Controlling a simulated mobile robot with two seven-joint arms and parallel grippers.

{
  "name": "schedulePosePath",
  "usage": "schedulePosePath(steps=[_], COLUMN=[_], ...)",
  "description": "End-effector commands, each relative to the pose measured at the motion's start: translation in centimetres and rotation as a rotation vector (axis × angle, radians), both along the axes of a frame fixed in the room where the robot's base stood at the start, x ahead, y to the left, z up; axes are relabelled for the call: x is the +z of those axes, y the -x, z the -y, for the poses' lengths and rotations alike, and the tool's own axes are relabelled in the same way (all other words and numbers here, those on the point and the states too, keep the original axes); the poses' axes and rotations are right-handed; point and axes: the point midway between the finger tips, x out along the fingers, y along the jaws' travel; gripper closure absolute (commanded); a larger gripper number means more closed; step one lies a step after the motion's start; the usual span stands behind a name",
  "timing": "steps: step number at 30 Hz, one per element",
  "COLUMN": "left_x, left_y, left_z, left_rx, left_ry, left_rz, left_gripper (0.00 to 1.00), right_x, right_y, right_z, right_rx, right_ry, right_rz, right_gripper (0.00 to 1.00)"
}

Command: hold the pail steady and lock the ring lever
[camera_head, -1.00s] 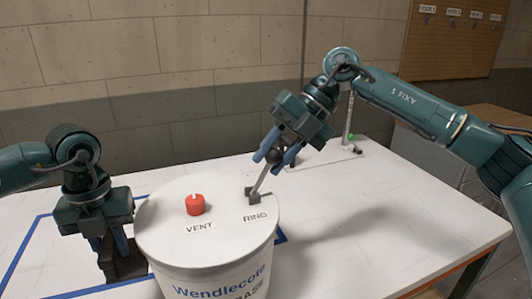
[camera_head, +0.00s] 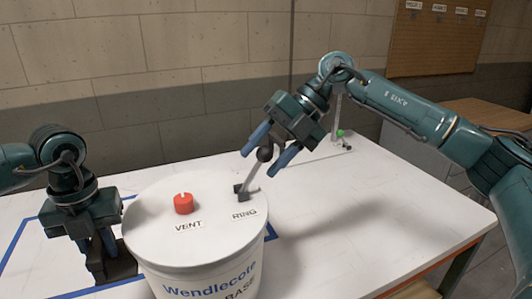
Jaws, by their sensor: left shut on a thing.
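The white pail (camera_head: 190,285) stands on the table with its lid (camera_head: 155,235) on. The ring lever (camera_head: 253,177), a grey rod with a black ball knob (camera_head: 264,154), rises from a dark base (camera_head: 243,192) beside the RING label and leans up to the right. My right gripper (camera_head: 271,148) is open, its two blue fingers spread on either side of the knob with gaps. My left gripper (camera_head: 103,258) points down at the pail's left side, shut on a dark block (camera_head: 118,266); the pail partly hides the spot, and I cannot tell how the block joins the pail.
A red vent cap (camera_head: 183,204) sits on the lid above the VENT label. Blue tape lines (camera_head: 22,243) mark the table (camera_head: 350,235) around the pail. A small stand with a green part (camera_head: 340,133) is behind my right gripper. The table's right side is clear.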

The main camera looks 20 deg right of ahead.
Motion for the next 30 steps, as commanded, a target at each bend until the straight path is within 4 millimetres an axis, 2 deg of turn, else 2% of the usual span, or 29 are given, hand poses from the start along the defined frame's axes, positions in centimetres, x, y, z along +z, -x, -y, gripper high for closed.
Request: schedulePosePath(steps=[6,10,24,30], left_x=[0.0,0.0,0.0,0.0], left_y=[0.0,0.0,0.0,0.0], left_z=[-0.1,-0.1,0.0,0.0], left_rx=[0.002,0.002,0.001,0.000], left_ry=[-0.003,-0.002,-0.001,0.000], left_rz=[-0.001,-0.001,0.000,0.000], left_gripper=[1.00,1.00,1.00,1.00], right_x=[0.1,0.9,7.3,8.5], right_y=[0.0,0.0,0.2,0.3], right_z=[0.0,0.6,7.1,8.3], right_rx=[0.001,-0.001,-0.002,0.000], right_ry=[-0.002,-0.002,-0.004,-0.002], right_rz=[0.002,0.004,0.004,0.002], right_gripper=[0.51,0.51,0.51,0.51])
